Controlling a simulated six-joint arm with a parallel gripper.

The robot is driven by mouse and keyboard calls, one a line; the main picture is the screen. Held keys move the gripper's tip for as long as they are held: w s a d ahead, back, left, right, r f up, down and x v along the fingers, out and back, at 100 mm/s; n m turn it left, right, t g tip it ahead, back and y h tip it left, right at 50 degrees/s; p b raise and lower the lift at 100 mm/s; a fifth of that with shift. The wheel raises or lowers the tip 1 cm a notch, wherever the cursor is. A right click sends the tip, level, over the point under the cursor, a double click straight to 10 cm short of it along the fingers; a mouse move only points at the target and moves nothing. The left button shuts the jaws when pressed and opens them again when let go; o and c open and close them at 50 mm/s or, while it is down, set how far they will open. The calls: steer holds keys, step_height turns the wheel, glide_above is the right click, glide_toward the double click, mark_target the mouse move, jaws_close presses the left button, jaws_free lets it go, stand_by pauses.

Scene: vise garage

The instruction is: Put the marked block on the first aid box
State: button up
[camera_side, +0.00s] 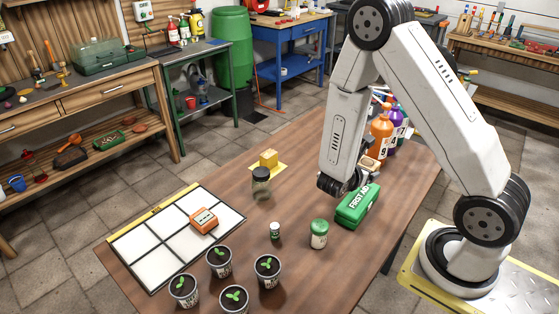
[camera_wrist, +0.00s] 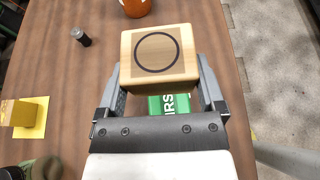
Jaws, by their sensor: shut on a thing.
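The marked block (camera_wrist: 157,52), pale wood with a black circle on a darker square, is held between the fingers of my gripper (camera_wrist: 159,77) in the wrist view. In the side view the block (camera_side: 369,163) shows partly behind my wrist, near the far end of the green first aid box (camera_side: 352,212). The box lies on the table with its white lettering showing. In the wrist view the box (camera_wrist: 170,104) shows below the block, between the fingers, mostly hidden by my gripper. A gap between block and box cannot be judged.
Orange (camera_side: 381,137) and purple (camera_side: 396,121) bottles stand just behind the block. A green-lidded jar (camera_side: 319,234) and a small dark vial (camera_side: 275,230) stand left of the box.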

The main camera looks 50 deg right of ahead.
steer(key=shift+f, duration=0.15)
glide_above(357, 200)
steer(key=shift+f, duration=2.05)
steer(key=shift+f, duration=0.1)
steer(key=shift+f, duration=1.7)
steer(key=shift+f, duration=0.1)
steer(key=o, duration=1.1)
steer(key=shift+a, duration=0.1)
steer(key=shift+v, duration=6)
